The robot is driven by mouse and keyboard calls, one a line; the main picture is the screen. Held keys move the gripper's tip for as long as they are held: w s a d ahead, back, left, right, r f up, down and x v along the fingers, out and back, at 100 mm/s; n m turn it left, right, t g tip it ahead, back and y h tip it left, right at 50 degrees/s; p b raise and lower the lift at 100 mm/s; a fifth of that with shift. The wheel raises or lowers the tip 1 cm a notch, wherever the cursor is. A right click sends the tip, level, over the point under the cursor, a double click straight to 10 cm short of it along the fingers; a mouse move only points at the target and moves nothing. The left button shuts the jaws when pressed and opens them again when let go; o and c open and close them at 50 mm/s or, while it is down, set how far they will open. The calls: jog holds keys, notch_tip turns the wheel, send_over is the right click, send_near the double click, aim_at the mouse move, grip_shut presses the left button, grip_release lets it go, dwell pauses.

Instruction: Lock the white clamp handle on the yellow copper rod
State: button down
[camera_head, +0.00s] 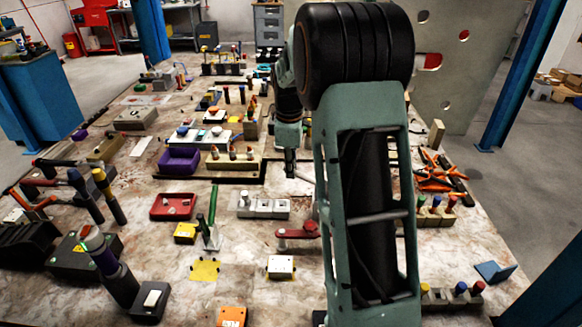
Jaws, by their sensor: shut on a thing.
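My gripper (290,164) is small and dark in the picture, pointing down over the middle of the table, just left of my large arm link. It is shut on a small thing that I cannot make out. A pale slanted bar (304,177) shows just right of the fingertips; it may be the white clamp handle, but I cannot tell. I cannot pick out the yellow copper rod; my arm hides the table to the right of the gripper.
A purple bin (179,161) and a wooden block with pegs (234,163) stand left of my gripper. A grey block with white tops (263,206) and a red-handled clamp (298,233) are in front. Orange-handled tools (440,175) lie at the right. A grey panel stands behind.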

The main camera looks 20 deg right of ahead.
aim_at(304, 175)
jog(key=shift+d+r, duration=0.1)
jog(key=shift+s+d+r+t+y+b, duration=0.2)
jog(key=shift+d+r+t+y+b, duration=0.25)
jog(key=shift+y, duration=0.45)
jog(key=d+y+b, duration=0.1)
jog(key=s+d+r+t+y+b, duration=0.1)
jog(key=shift+d+r+m+y, duration=0.1)
jog(key=shift+d+m+y, duration=0.1)
jog(key=shift+m+y, duration=0.1)
jog(key=d+y+b, duration=0.1)
jog(key=d+t+y+b, duration=0.1)
jog(key=b, duration=0.1)
jog(key=s+d+r+y+b, duration=0.1)
jog(key=b, duration=0.1)
jog(key=shift+t+y, duration=0.25)
jog(key=shift+y, duration=0.05)
jog(key=shift+s+d+r+m+t+y+b, duration=0.15)
jog(key=shift+s+d+t+y+b, duration=0.15)
jog(key=shift+d+y+b, duration=0.45)
jog(key=shift+s+d+r+m+t+y+b, duration=0.1)
jog(key=shift+s+d+m+t+y+b, duration=0.15)
jog(key=shift+y+b, duration=0.55)
jog(key=shift+h, duration=0.25)
